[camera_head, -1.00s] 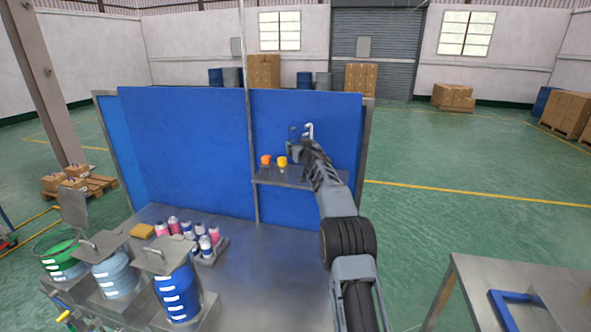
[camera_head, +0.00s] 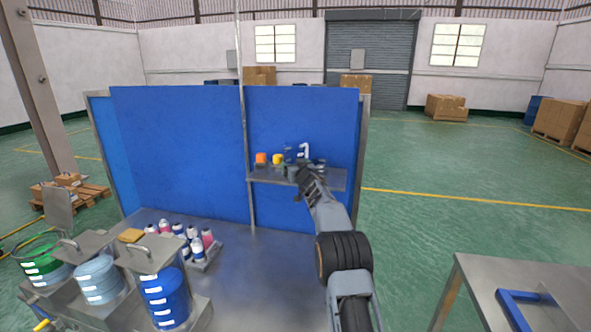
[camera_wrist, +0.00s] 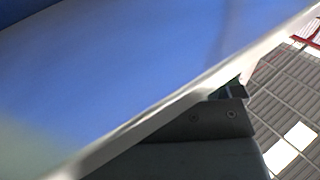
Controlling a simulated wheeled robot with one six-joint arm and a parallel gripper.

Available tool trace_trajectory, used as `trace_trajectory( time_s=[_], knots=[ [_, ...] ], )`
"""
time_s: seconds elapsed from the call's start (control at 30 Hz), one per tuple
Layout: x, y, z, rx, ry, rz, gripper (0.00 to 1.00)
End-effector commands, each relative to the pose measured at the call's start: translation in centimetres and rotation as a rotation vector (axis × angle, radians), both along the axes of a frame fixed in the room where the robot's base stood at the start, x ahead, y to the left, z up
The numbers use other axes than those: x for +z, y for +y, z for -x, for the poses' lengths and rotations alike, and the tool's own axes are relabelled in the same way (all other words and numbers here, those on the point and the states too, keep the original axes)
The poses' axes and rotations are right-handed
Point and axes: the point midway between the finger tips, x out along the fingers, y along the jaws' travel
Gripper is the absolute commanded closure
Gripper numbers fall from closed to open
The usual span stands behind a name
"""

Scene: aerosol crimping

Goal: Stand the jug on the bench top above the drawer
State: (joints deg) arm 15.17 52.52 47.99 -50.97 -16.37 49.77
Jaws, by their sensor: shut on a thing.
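The jug seems to be the small item with a white, hooked upper part (camera_head: 304,150) in front of the blue back panel, in the head view. My gripper (camera_head: 302,178) is directly below it at the shelf, shut on it as far as I can tell. My arm hides its lower part. In the wrist view, a dark gripper part (camera_wrist: 232,100) meets a pale edge (camera_wrist: 150,120) bordering a large blue area; I cannot tell whether this is the jug or the panel. No drawer can be made out. A metal bench (camera_head: 500,275) stands at the lower right.
The shelf (camera_head: 335,180) carries orange (camera_head: 261,158) and yellow (camera_head: 277,159) items. Several bottles (camera_head: 180,236) and lidded buckets (camera_head: 165,300) crowd the left of the worktop. A blue frame (camera_head: 520,297) lies on the right bench.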

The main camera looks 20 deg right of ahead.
Motion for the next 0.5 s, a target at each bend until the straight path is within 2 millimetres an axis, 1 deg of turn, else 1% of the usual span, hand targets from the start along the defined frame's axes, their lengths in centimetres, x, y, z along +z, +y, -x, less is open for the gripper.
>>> trace_trajectory(
  time_s=[0.13, 0.27, 0.3, 0.37, 0.5],
  knots=[
    [0.08, 0.00, 0.00, 0.000, -0.001, 0.000, 0.54],
    [-0.31, 0.00, 0.00, 0.000, 0.000, 0.000, 0.54],
    [-0.20, 0.00, 0.00, 0.000, 0.000, 0.000, 0.11],
    [-0.19, 0.00, 0.00, 0.000, 0.000, 0.000, 0.05],
    [-0.19, 0.00, 0.00, 0.000, 0.000, 0.000, 0.04]
  ],
)
